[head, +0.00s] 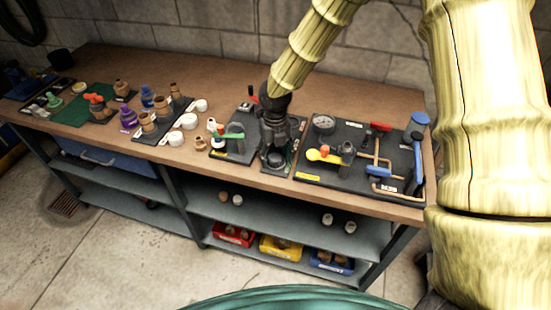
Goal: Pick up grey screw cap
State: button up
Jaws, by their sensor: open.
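My gripper (277,150) is open and points down over the middle-right part of the wooden workbench, above a dark board (277,172). Something dark and round sits between or just below its fingertips, but I cannot tell it from the fingers. A grey screw cap cannot be made out with certainty. A grey, upright, cap-like piece (347,151) stands on the larger dark board (345,181) to the right, apart from my gripper. My gripper hides part of the board under it.
To the right are a round gauge (323,123), a yellow-handled valve (318,155) and a blue-headed tool (419,119). The bench's front edge (240,175) is close.

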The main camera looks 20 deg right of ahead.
jog(key=c, duration=0.8)
jog(key=shift+r, duration=0.15)
jog(key=shift+c, duration=0.2)
